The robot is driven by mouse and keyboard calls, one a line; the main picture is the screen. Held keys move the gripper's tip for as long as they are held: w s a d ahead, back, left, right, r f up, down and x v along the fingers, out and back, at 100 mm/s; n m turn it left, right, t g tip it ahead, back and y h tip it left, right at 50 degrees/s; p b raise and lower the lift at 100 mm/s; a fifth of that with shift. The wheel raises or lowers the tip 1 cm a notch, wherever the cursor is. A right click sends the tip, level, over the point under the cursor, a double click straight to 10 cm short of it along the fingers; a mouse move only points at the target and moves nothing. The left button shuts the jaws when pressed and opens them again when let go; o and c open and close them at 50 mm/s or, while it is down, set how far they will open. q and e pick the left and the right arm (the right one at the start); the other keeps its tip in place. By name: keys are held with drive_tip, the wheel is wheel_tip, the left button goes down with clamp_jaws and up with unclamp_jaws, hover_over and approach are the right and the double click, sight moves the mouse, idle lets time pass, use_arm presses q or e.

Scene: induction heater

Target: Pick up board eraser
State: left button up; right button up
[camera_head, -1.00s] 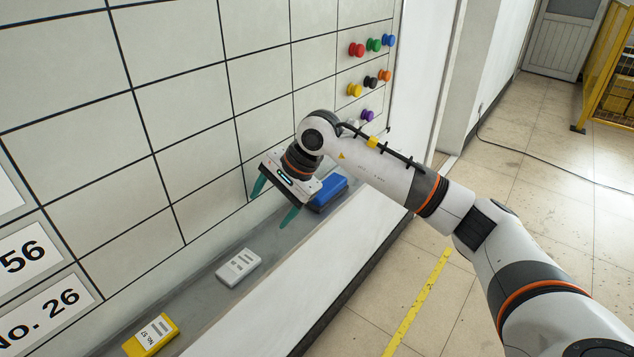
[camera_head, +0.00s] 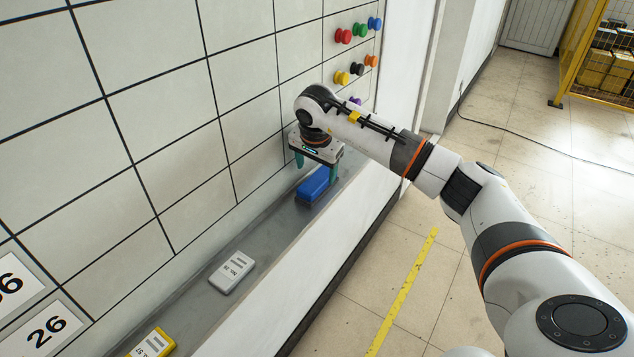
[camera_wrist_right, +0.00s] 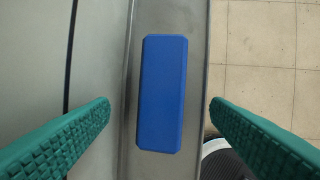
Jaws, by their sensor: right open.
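The board eraser, a blue block (camera_head: 314,185), lies on the grey tray (camera_head: 262,233) below the whiteboard. In the right wrist view the blue eraser (camera_wrist_right: 163,93) lies lengthwise between the two green fingers, touching neither as far as I can see. My right gripper (camera_head: 316,172) is open and above the eraser, with one finger on the board side and one on the outer side. The right wrist view shows the open right gripper (camera_wrist_right: 160,115) too, with nothing held. My left gripper is out of view.
A white labelled box (camera_head: 232,272) and a yellow labelled box (camera_head: 152,344) lie further along the tray. The gridded whiteboard (camera_head: 150,130) stands directly beside the tray. Coloured magnets (camera_head: 343,36) sit on the board above. Open floor lies to the right.

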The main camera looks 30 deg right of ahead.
sight(318, 178)
drive_tip(key=x, duration=0.2)
drive_tip(key=p+x, duration=0.1)
drive_tip(key=x, duration=0.1)
drive_tip(key=shift+d+f, duration=0.1)
drive_tip(key=shift+d, duration=0.2)
drive_tip(key=c, duration=1.1)
